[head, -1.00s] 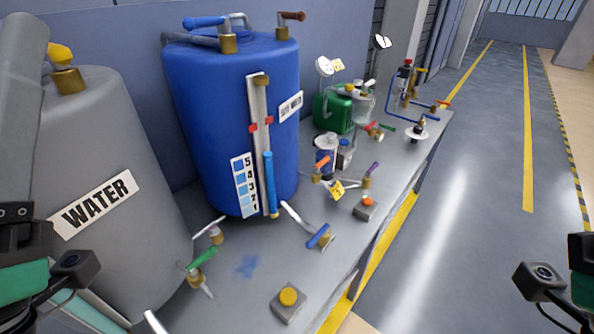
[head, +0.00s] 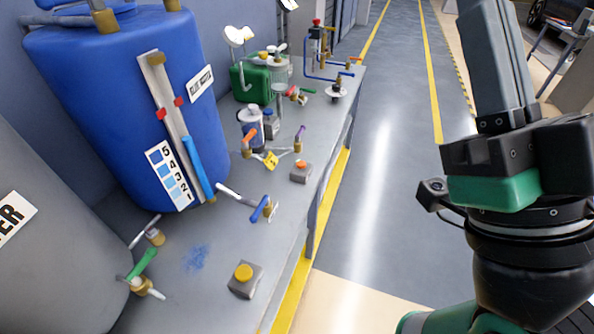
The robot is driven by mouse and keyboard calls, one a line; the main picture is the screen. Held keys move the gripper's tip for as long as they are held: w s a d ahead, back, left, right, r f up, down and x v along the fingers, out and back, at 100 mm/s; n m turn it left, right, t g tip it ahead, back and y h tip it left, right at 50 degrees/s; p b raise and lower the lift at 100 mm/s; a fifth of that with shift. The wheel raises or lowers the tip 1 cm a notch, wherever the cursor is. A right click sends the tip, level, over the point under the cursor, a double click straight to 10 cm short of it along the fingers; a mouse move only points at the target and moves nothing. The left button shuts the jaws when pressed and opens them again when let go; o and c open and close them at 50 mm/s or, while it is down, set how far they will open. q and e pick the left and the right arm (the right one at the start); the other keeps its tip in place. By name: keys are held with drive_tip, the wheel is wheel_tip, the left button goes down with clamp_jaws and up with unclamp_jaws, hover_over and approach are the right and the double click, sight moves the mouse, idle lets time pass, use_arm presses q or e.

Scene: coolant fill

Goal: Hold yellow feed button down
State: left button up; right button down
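The yellow feed button (head: 243,272) sits on a small grey box (head: 245,287) near the front edge of the bench. Nothing touches it, and its dome is in plain view. My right gripper (head: 496,60) is at the right of the head view, pointing up, well away from the button and over the floor side. Its grey fingers are seen nearly edge-on and their tips reach the top edge, so I cannot tell whether they are open. My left gripper is out of view.
A blue tank (head: 120,100) and a grey water tank (head: 50,240) stand behind the button. Open floor lies to the right.

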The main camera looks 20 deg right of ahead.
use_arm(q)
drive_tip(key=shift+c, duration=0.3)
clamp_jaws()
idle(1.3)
